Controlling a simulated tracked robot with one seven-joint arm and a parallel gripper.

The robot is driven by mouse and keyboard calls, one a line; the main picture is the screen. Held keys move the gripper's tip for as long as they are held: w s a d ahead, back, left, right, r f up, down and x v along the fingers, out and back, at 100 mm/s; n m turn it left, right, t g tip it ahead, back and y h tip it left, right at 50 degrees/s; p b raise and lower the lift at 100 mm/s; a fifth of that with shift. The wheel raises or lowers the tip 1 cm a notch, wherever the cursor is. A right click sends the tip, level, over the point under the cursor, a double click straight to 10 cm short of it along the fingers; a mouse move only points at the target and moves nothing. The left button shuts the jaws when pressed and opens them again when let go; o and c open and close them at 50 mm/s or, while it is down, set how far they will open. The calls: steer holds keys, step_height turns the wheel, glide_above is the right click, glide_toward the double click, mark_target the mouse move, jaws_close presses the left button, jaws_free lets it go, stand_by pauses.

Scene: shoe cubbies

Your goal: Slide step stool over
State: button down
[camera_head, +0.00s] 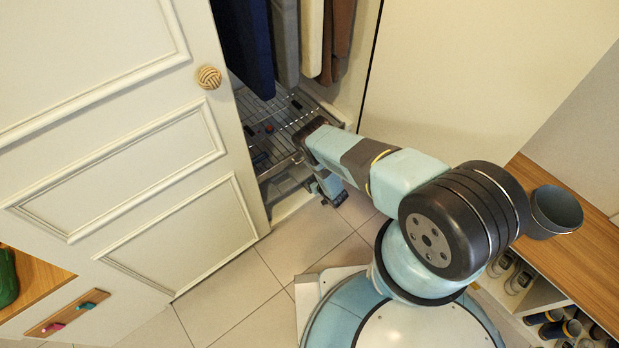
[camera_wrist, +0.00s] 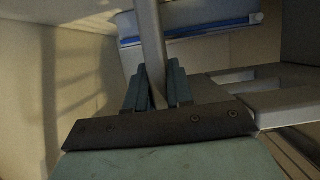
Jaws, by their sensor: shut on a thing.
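The grey step stool (camera_head: 286,184) shows partly in the closet's floor area, under a wire rack and behind my arm. In the wrist view, a light grey surface with slots on the right, which looks like the stool's step (camera_wrist: 285,103), lies close to my gripper. My gripper (camera_head: 332,190) is low at the closet opening. In the wrist view my gripper (camera_wrist: 158,85) has its two teal fingers shut on a grey upright bar (camera_wrist: 150,42), which looks like part of the stool. How the bar joins the step is hidden.
A cream panelled door (camera_head: 130,130) with a round knob stands left of the opening. The wire rack (camera_head: 275,125) and hanging clothes (camera_head: 300,40) are above the stool. A wooden-topped shoe cubby with a dark pot (camera_head: 553,212) is at right. Tiled floor (camera_head: 235,300) in front is clear.

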steer(key=shift+w+d, duration=0.1)
steer(key=shift+w, duration=0.05)
steer(key=shift+w+d, duration=0.25)
steer(key=shift+w, duration=0.3)
steer(key=c, duration=0.9)
jaws_free()
steer(key=v, duration=1.3)
steer(key=shift+s+d, duration=0.2)
steer(key=shift+s, duration=0.2)
